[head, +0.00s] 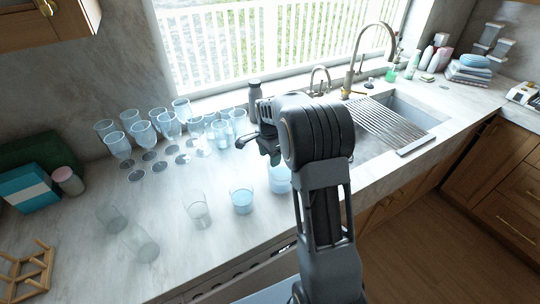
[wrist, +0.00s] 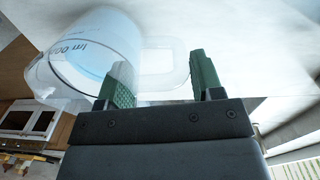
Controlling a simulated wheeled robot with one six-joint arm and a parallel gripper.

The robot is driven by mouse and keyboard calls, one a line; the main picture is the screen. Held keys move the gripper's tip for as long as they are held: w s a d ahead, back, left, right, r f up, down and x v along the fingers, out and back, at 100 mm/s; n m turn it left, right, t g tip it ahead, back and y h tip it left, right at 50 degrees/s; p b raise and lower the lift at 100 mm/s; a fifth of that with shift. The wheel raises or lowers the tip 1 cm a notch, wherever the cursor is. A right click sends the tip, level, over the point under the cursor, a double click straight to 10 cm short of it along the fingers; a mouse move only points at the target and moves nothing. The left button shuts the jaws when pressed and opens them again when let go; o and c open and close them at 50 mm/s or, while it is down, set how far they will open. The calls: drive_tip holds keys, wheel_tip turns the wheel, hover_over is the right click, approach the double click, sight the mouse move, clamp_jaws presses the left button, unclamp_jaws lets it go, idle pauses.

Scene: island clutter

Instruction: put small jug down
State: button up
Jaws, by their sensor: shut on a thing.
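The small jug is clear with printed measuring marks and a bluish content. It fills the upper left of the wrist view (wrist: 95,50), and part of it shows beside my arm in the head view (head: 279,180). My gripper (wrist: 162,85) has its two green fingers on either side of the jug's clear handle (wrist: 165,55) and is shut on it. In the head view my gripper (head: 268,148) is over the counter, with my arm hiding part of the jug. I cannot tell whether the jug's base touches the counter (head: 180,235).
A tumbler with blue liquid (head: 241,201) and an empty glass (head: 198,208) stand left of the jug. Several stemmed glasses (head: 160,125) crowd behind. Two faint glasses (head: 140,243) are at left. The sink with a drying rack (head: 385,118) is at right.

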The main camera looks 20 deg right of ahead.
drive_tip(key=shift+f+b, duration=0.5)
drive_tip(key=shift+f, duration=0.15)
idle(0.8)
drive_tip(key=o, duration=1.7)
drive_tip(key=shift+c, duration=0.2)
wheel_tip(320, 180, up, 14)
drive_tip(key=shift+w+b, duration=0.2)
drive_tip(key=shift+b, duration=0.2)
drive_tip(key=shift+f, duration=0.15)
